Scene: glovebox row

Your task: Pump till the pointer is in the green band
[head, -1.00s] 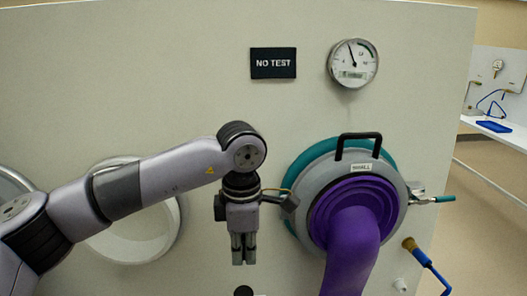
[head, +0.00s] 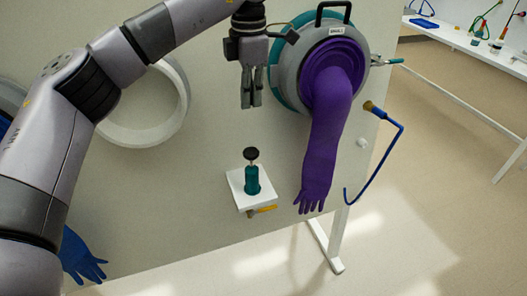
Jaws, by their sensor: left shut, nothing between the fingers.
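A small hand pump (head: 252,181) with a teal body and a black round knob (head: 251,154) stands on a white bracket (head: 238,190) on the panel. A yellow lever (head: 262,210) shows under the bracket. My left gripper (head: 251,106) points down above the knob, apart from it, with its fingers together and nothing between them. The gauge with its pointer and green band is out of view now. My right gripper is not in view.
A purple glove (head: 322,150) hangs from a grey-and-teal port (head: 277,75) right of the pump. A white ring port (head: 178,110) is at the left. A blue rod (head: 388,150) with a brush-like end is at the right. A blue glove (head: 78,255) hangs lower left.

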